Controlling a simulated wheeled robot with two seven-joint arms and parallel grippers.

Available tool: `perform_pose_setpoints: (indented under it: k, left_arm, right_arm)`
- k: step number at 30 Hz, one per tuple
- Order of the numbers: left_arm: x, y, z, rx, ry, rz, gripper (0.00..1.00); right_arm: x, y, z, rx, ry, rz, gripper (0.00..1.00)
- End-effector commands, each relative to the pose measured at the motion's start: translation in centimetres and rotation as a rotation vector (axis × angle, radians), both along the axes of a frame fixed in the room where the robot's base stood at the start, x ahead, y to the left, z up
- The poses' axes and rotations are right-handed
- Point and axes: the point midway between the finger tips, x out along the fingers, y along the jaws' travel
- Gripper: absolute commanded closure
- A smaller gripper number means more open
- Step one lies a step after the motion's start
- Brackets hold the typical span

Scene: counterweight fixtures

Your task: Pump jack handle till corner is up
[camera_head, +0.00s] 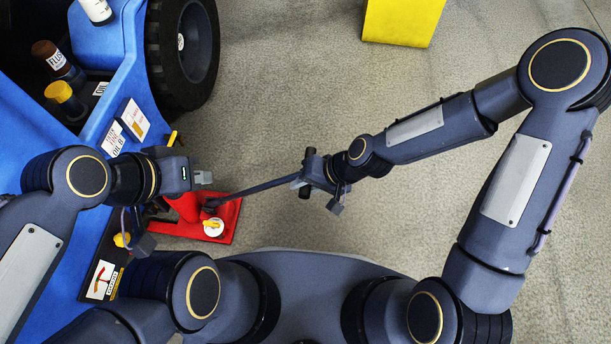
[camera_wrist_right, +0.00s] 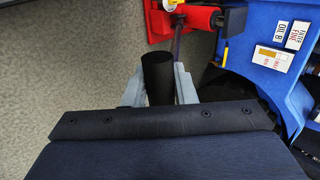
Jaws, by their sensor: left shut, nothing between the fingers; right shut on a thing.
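The red jack (camera_head: 227,219) stands on the floor beside the blue vehicle body; it also shows at the top of the right wrist view (camera_wrist_right: 197,18). Its dark handle (camera_head: 253,189) slants up from the jack to the right. My right gripper (camera_head: 299,182) is shut on the handle's end, and the black grip (camera_wrist_right: 158,78) sits between its fingers in the right wrist view. My left gripper (camera_head: 203,177) is shut and empty, above the jack's body and partly hiding it. Where the jack meets the vehicle is hidden.
The blue vehicle (camera_head: 88,65) with a black tyre (camera_head: 183,45) fills the left side, with bottles and boxes on it. A yellow block (camera_head: 403,20) stands at the top. The grey floor between is clear.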

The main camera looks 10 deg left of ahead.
Motion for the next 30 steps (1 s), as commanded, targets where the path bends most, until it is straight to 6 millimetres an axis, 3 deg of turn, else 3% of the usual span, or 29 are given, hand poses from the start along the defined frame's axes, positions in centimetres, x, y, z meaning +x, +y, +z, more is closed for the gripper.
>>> perform_pose_setpoints:
  k: [4, 18, 29, 30]
  left_arm:
    - [0.0, 0.0, 1.4, 0.000, 0.001, 0.000, 1.00]
    - [0.0, 0.0, 10.7, 0.000, 0.000, 0.000, 1.00]
    - [0.0, 0.0, 11.1, 0.000, 0.001, 0.000, 1.00]
    - [0.0, 0.0, 11.2, 0.000, 0.001, 0.000, 1.00]
  right_arm:
    - [-0.4, 0.8, 1.0, -0.021, 0.007, 0.013, 1.00]
    - [-0.2, 6.3, 5.9, -0.180, 0.011, 0.011, 1.00]
    - [-0.1, 6.9, 5.8, -0.202, 0.014, 0.007, 1.00]
    - [-0.1, 6.9, 5.8, -0.202, 0.014, 0.007, 0.72]
